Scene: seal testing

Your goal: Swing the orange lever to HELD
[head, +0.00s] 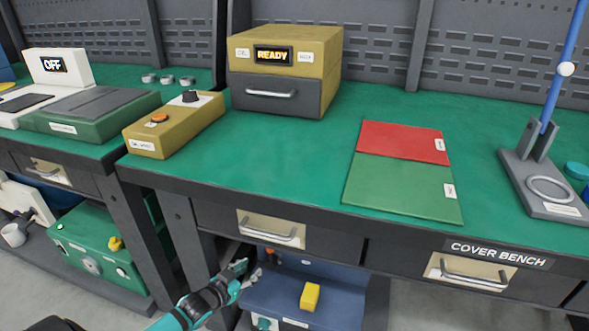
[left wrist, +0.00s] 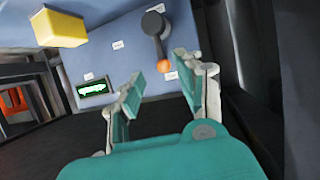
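The lever is a dark arm (left wrist: 157,38) with a round dark pivot and an orange ball (left wrist: 163,66) at its end. It is on the blue panel (left wrist: 115,62) of a unit below the bench. In the left wrist view the ball shows between my left gripper's fingertips (left wrist: 172,78), which are apart with nothing visibly held. Whether they touch the ball is unclear. In the head view the left gripper (head: 246,272) is at the left end of the blue unit (head: 330,300), by a small orange part (head: 270,252). The panel's small labels are unreadable. My right gripper is not in view.
A yellow block (left wrist: 58,27) stands out from the panel, near a small green-lit display (left wrist: 93,88). The bench top (head: 270,165) and its drawer (head: 271,228) overhang the unit. A dark upright (left wrist: 253,50) is close on the right in the left wrist view.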

